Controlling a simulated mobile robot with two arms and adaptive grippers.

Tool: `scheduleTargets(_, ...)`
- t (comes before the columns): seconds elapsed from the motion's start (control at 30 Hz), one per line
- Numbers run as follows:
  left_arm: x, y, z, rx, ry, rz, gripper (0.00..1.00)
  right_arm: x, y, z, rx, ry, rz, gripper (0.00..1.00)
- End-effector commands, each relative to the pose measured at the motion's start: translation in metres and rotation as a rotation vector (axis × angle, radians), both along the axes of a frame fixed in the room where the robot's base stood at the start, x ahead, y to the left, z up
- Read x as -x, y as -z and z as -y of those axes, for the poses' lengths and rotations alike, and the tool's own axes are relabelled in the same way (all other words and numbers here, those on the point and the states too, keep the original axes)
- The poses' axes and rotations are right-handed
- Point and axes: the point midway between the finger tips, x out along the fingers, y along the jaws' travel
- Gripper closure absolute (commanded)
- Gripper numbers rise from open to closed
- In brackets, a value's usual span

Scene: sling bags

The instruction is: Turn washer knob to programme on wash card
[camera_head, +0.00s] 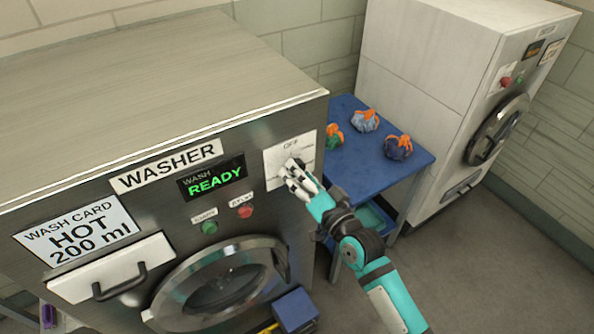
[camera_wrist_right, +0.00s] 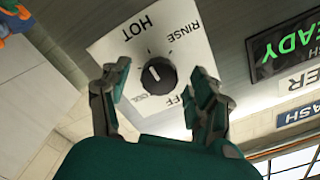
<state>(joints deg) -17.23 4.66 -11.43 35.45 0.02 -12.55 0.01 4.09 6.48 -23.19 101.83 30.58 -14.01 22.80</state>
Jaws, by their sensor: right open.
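The washer (camera_head: 130,215) has a wash card (camera_head: 78,232) reading "HOT 200 ml". Its white dial plate (camera_head: 275,157) sits at the upper right of the front and also shows, rotated, in the right wrist view (camera_wrist_right: 120,55), with HOT, RINSE and OFF marks and a small blurred mark. The dark round knob (camera_wrist_right: 158,76) is at its centre; its pointer is too small to read surely. My right gripper (camera_head: 296,178) is open in front of the plate, fingers either side of the knob, apparently not touching it. My left gripper is out of view.
The display (camera_head: 212,177) reads "WASH READY". Green (camera_head: 209,228) and red (camera_head: 246,212) buttons sit below it. A drawer handle (camera_head: 120,283) and round door (camera_head: 220,285) are lower. A blue table (camera_head: 365,172) with bundled cloths stands right, beside a white machine (camera_head: 430,90).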

Motion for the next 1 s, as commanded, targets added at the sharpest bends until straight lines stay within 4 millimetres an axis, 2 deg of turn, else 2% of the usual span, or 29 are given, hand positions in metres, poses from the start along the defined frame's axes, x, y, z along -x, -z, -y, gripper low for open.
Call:
scheduleTargets(0.2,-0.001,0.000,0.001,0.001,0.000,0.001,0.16,0.042,0.002,0.025,0.002,0.000,-0.004,0.38)
scheduleTargets(0.43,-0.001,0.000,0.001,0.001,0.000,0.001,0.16,0.076,0.002,0.044,0.003,-0.001,-0.004,0.38)
scheduleTargets(0.63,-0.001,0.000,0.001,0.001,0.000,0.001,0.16,0.088,0.001,0.051,0.001,0.000,-0.002,0.38)
scheduleTargets(1.0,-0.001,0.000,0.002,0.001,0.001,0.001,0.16,0.088,0.000,0.051,0.001,0.000,-0.001,0.38)
